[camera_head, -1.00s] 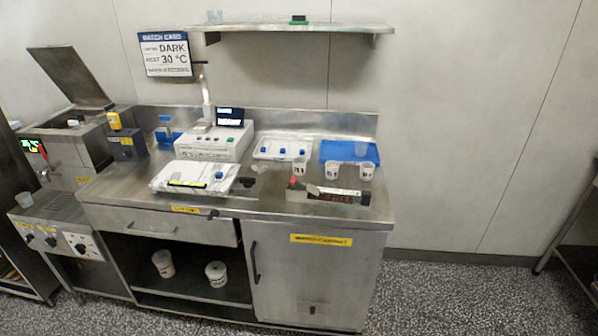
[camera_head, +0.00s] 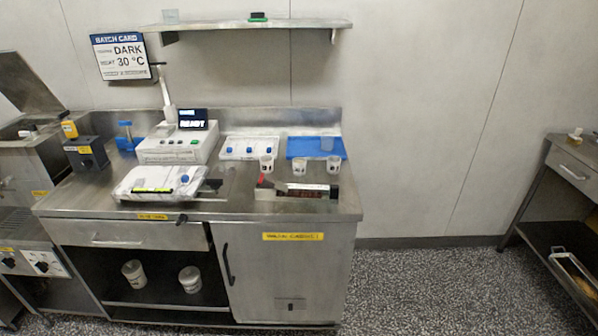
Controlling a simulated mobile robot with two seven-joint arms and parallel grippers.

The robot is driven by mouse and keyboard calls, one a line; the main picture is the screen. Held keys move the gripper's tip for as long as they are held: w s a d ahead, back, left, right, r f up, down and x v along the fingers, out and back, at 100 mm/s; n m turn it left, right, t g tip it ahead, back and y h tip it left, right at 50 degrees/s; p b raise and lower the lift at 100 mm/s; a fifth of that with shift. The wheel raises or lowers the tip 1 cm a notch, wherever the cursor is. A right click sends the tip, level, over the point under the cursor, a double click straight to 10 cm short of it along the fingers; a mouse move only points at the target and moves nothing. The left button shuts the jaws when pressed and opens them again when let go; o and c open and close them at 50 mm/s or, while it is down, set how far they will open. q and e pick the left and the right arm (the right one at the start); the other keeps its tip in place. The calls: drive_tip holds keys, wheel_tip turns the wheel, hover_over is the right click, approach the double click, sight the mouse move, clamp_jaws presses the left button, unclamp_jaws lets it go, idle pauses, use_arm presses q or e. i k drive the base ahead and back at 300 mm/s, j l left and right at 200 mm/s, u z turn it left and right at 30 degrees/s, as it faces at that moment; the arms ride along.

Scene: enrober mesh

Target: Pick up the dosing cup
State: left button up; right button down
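Several small cups stand on the steel worktop, and I cannot tell which one is the dosing cup. Three white cups with dark marks stand in a loose row: a left cup (camera_head: 266,163), a middle cup (camera_head: 299,167) and a right cup (camera_head: 333,164). A translucent cup (camera_head: 327,144) stands at the blue tray (camera_head: 298,147) behind them. Another small translucent cup (camera_head: 171,16) is on the wall shelf. Neither of my grippers is in view.
The steel worktop (camera_head: 240,206) also holds a white machine reading READY (camera_head: 178,148), a white tray with blue knobs (camera_head: 250,142) and a dark device with a red part (camera_head: 297,191). White tubs (camera_head: 190,279) sit below. Open floor (camera_head: 430,285) lies right; another bench (camera_head: 572,165) stands beyond.

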sight(334, 162)
drive_tip(key=u, duration=2)
drive_tip(key=l, duration=1.75)
drive_tip(key=k+l, duration=0.15)
drive_tip(key=l, duration=1.65)
